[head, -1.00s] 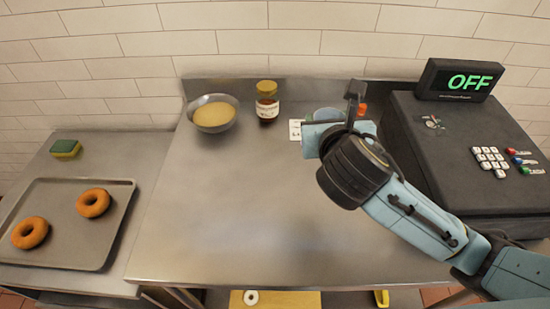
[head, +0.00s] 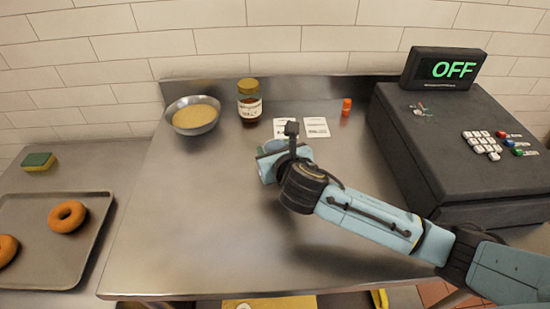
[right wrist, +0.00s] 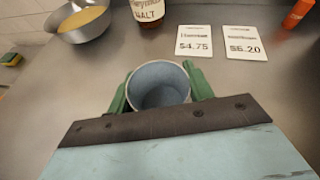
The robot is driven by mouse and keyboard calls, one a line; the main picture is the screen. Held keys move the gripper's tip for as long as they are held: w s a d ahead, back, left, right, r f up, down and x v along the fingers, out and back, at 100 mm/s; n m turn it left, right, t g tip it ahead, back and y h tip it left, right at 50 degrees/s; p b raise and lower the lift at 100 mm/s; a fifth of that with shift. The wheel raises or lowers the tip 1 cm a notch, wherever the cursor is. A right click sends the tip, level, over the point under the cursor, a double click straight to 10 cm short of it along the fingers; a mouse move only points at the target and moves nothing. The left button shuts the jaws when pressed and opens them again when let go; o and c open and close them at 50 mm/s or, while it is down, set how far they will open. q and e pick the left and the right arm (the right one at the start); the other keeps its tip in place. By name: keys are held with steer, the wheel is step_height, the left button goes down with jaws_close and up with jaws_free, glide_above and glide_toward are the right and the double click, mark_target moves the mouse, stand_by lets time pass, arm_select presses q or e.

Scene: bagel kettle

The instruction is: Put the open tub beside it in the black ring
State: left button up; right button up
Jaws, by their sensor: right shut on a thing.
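The open tub is a round blue-grey cup with an open top. In the right wrist view the tub (right wrist: 158,86) sits between the green fingers of my right gripper (right wrist: 160,92), which is shut on it. Its inside looks empty. In the head view the tub (head: 273,146) shows only partly behind my right gripper (head: 268,158), in front of the price cards. I cannot tell how high above the counter it is. No black ring shows in these frames. My left gripper is not in view.
Behind stand a bowl of yellow contents (head: 193,116), a malt jar (head: 249,101), two price cards (head: 316,127) and an orange-capped bottle (head: 346,107). A black machine reading OFF (head: 460,150) stands right. A bagel tray (head: 90,222) and sponge (head: 38,162) are left. The counter's front left is clear.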

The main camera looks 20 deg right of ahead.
steer(key=shift+f, duration=1.15)
steer(key=o, duration=0.9)
steer(key=shift+o, duration=0.2)
